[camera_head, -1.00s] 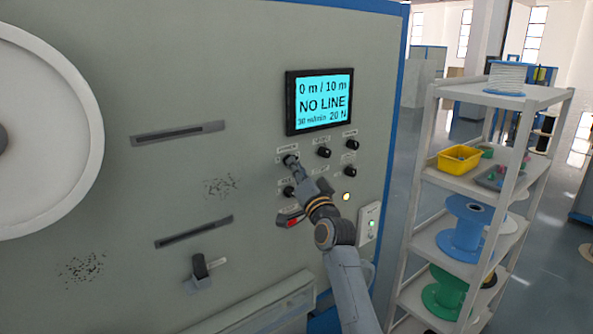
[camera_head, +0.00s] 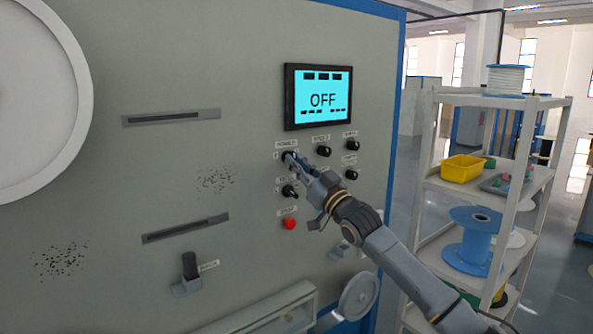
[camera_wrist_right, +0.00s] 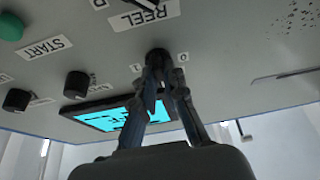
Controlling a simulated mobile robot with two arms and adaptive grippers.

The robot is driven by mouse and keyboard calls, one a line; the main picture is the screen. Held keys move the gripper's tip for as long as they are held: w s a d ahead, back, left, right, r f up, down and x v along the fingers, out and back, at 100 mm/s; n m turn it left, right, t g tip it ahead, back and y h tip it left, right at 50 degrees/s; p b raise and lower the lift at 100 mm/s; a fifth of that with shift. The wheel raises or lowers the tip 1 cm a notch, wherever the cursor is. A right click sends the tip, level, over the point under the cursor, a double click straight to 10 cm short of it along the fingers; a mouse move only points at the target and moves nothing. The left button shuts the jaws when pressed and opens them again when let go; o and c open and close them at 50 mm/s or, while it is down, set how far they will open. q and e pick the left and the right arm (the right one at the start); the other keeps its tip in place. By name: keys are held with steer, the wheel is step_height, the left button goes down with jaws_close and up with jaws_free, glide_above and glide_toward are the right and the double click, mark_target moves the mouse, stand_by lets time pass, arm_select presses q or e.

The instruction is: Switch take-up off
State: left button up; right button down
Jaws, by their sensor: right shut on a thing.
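The take-up's grey panel (camera_head: 175,75) carries a cyan display (camera_head: 322,98) that reads OFF. Below it is a black rotary knob (camera_head: 286,155) under a small label, too blurred to read surely. My right gripper (camera_head: 293,160) is shut on this knob and partly covers it. In the right wrist view the fingers (camera_wrist_right: 161,75) close on the same knob (camera_wrist_right: 157,57), between the marks 1 and 0. The display (camera_wrist_right: 115,115) shows behind the fingers there. My left gripper is not in view.
Other knobs (camera_head: 323,151) sit close by on the panel, with a red button (camera_head: 289,224) below. A black lever (camera_head: 190,265) and a handwheel (camera_head: 358,295) stand lower. A shelf rack (camera_head: 505,102) with a yellow bin (camera_head: 463,167) and spools stands at the right.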

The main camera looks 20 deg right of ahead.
steer(key=shift+w+d+r+n+g+y+p, duration=0.1)
steer(key=shift+n+g+y+p, duration=0.55)
steer(key=shift+n+p, duration=0.95)
steer(key=shift+s+d+r+n+g+y+p, duration=0.1)
steer(key=shift+n+g+y+p, duration=0.7)
steer(key=shift+n, duration=1.4)
steer(key=shift+w+d+n+g+y+p, duration=0.1)
steer(key=shift+n+g+y+p, duration=0.35)
steer(key=shift+n+p, duration=1.25)
steer(key=shift+n, duration=0.4)
steer(key=c, duration=1.4)
jaws_free()
steer(key=shift+f, duration=0.1)
steer(key=v, duration=1.2)
steer(key=shift+f, duration=0.1)
